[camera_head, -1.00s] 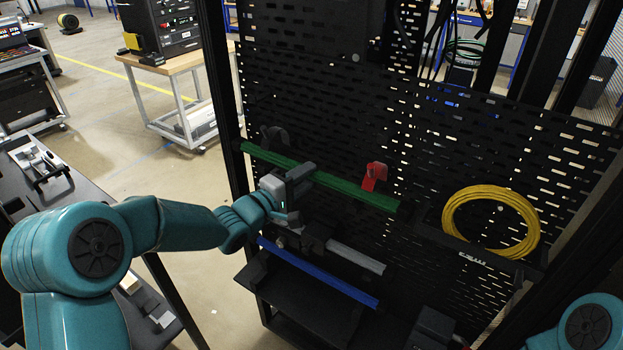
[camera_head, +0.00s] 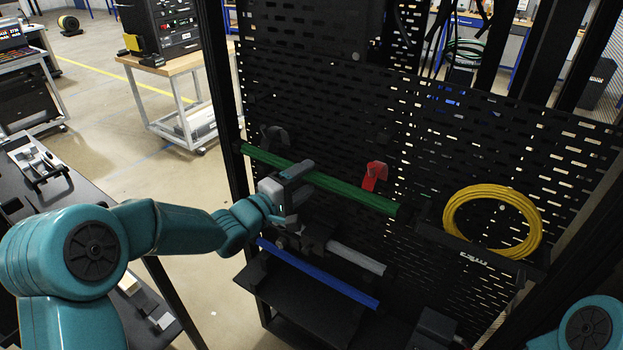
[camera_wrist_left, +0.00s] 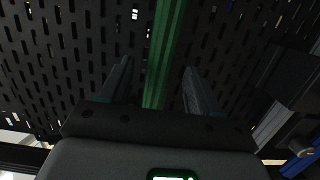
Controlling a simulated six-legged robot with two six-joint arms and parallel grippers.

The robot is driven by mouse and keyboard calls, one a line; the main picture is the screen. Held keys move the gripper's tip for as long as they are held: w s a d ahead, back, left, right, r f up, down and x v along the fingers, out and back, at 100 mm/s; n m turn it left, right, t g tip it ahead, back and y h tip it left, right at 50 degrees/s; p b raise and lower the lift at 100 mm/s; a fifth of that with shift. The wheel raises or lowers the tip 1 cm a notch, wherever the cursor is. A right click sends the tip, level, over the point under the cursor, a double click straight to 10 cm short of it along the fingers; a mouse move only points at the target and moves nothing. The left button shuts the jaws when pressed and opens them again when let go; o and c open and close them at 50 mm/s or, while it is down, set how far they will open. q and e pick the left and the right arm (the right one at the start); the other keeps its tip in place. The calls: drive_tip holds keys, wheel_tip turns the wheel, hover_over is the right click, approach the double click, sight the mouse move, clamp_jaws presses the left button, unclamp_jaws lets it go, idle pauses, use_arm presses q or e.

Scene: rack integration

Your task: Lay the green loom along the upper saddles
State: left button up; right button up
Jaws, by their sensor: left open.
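The green loom (camera_head: 345,190) is a long straight green bar. It runs slantwise across the front of the black perforated panel, its right end lower in the head view. A dark hook-shaped saddle (camera_head: 273,137) and a red one (camera_head: 375,174) stand at its upper edge. My left gripper (camera_head: 305,178) is at the loom's left-middle part. In the left wrist view the loom (camera_wrist_left: 163,60) passes between the two open fingers (camera_wrist_left: 155,85), with a gap on each side. Whether the loom rests in the saddles cannot be told. My right gripper is not in view.
A blue bar (camera_head: 320,275) and a grey bar (camera_head: 356,258) lie below the loom. A yellow cable coil (camera_head: 447,225) hangs on the panel at right. A black rack post (camera_head: 222,110) stands left of the panel. A wheeled cart (camera_head: 180,100) is behind.

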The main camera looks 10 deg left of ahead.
use_arm(q)
drive_tip(key=b+v, duration=0.3)
drive_tip(key=v, duration=1.3)
drive_tip(key=s+d+f+g+y, duration=0.15)
drive_tip(key=d+f, duration=0.25)
drive_tip(key=f, duration=0.5)
drive_tip(key=s+d+f+n+g, duration=0.1)
drive_tip(key=d+f+g, duration=0.25)
drive_tip(key=f, duration=0.55)
drive_tip(key=s+d+f+g, duration=0.15)
drive_tip(key=d+f, duration=0.25)
drive_tip(key=f, duration=0.5)
drive_tip(key=s+f+m+g+y, duration=0.3)
drive_tip(key=s+f+m+g, duration=0.6)
drive_tip(key=s, duration=0.8)
wheel_tip(320, 180, down, 4)
drive_tip(key=shift+s+r+m, duration=0.1)
drive_tip(key=shift+s+m, duration=0.25)
drive_tip(key=shift+m, duration=0.75)
drive_tip(key=shift+w, duration=0.1)
